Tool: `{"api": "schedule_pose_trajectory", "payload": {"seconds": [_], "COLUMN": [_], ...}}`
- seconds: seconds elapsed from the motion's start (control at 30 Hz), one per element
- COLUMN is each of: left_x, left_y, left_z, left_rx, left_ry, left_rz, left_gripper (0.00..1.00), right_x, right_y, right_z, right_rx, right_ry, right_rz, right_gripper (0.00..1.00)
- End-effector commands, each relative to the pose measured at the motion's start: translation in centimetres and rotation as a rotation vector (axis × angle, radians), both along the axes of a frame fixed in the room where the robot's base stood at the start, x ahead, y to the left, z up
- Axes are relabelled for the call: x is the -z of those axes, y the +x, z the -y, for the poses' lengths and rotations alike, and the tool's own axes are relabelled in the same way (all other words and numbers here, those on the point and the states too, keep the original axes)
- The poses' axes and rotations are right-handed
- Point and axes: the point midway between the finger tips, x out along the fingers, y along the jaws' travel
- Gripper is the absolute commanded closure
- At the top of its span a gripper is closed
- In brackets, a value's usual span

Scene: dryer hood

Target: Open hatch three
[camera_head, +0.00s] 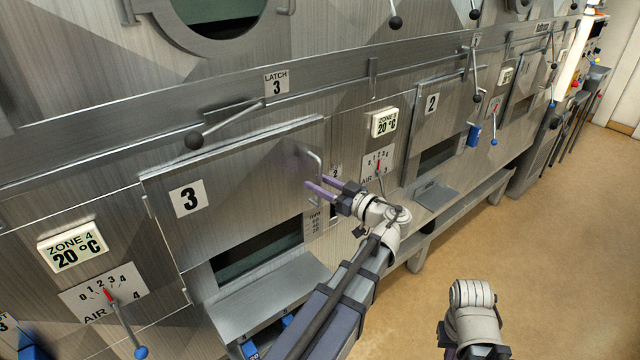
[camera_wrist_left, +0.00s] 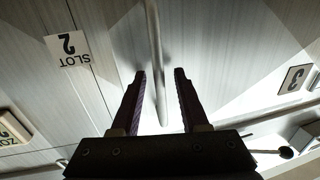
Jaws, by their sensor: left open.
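Hatch three is a grey metal panel (camera_head: 240,185) with a white "3" label, in the left half of the head view. A dark gap shows below its lower edge. Its bent metal handle (camera_head: 314,160) is at the panel's right side. My left gripper (camera_head: 316,184) is open at the handle. In the left wrist view the handle bar (camera_wrist_left: 155,50) runs between the two open fingers (camera_wrist_left: 160,75); I cannot tell whether they touch it. The latch 3 lever (camera_head: 228,122), with a black ball, slants above the hatch. My right wrist (camera_head: 474,302) is low in the head view, its fingers unseen.
A metal ledge (camera_head: 268,290) juts out below the hatch. Right of it are a zone 3 display (camera_head: 384,122), an air lever (camera_head: 380,170) and hatch two (camera_head: 440,115). A zone 4 display (camera_head: 73,246) is at the left. The tan floor (camera_head: 555,235) is open at the right.

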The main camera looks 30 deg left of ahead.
Motion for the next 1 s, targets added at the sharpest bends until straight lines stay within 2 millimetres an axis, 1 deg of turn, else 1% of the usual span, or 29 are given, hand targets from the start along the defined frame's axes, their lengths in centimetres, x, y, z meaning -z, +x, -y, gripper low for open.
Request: {"api": "schedule_pose_trajectory", "payload": {"seconds": [0.13, 0.5, 0.53, 1.0], "left_x": [0.00, 0.00, 0.00, 0.01], "left_y": [0.01, -0.01, -0.01, -0.01], "left_z": [0.02, 0.04, 0.04, 0.04], "left_rx": [0.000, 0.000, 0.000, 0.000], "left_ry": [0.000, 0.000, 0.000, 0.000], "left_rz": [0.000, 0.000, 0.000, 0.000], "left_gripper": [0.57, 0.98, 1.00, 1.00], "right_x": [0.00, 0.00, 0.00, 0.00], "right_y": [0.00, 0.00, 0.00, 0.00], "right_z": [0.00, 0.00, 0.00, 0.00], "right_rx": [0.000, 0.000, 0.000, 0.000], "right_ry": [0.000, 0.000, 0.000, 0.000], "right_rz": [0.000, 0.000, 0.000, 0.000], "right_gripper": [1.00, 1.00, 1.00, 1.00]}}
